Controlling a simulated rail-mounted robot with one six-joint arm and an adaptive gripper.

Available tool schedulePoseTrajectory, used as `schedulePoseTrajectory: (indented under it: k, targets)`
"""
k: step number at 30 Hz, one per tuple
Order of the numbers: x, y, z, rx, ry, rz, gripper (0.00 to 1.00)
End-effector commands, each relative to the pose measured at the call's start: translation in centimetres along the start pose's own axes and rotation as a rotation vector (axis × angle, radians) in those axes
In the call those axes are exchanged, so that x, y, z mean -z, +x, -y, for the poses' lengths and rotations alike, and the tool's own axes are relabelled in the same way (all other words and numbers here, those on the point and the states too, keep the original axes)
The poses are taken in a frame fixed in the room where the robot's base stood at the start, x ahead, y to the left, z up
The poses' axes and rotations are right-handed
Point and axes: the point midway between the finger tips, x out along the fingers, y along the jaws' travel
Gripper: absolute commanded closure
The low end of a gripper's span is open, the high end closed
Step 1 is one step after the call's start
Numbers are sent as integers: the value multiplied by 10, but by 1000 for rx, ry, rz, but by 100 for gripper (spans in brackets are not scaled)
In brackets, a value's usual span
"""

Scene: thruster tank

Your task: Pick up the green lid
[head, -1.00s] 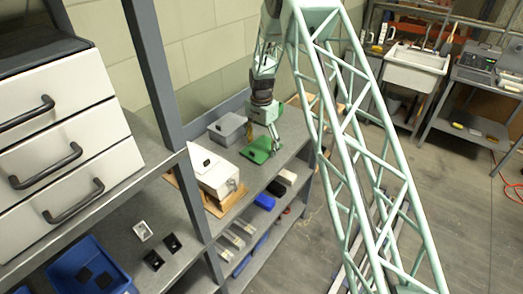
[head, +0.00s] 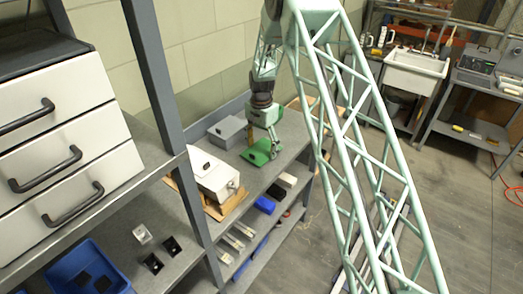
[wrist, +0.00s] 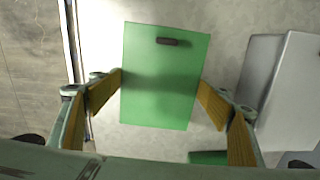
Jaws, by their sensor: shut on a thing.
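The green lid (head: 255,156) is a flat rectangular plate with a small dark handle, in the head view at the far part of the grey bench. In the wrist view the lid (wrist: 165,100) lies between my two yellow-padded fingers, which touch its left and right edges. My gripper (head: 271,149) is shut on the lid. In the head view the lid looks tilted; I cannot tell how far it is above the bench. A second small green piece (wrist: 208,157) shows below the lid in the wrist view, partly hidden by my gripper.
A grey box (head: 226,132) stands behind the lid, close to the wall. A white box (head: 212,176) on a wooden board is nearer on the bench. A grey post (head: 158,75) and white drawers (head: 60,150) stand at the left. A lower shelf holds blue, black and white items.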

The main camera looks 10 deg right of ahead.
Motion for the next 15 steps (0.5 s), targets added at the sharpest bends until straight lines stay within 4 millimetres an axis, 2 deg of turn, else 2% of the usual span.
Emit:
schedulePoseTrajectory:
  k: [15]
  targets:
    - [0,-32,0,1,0,-1,42]
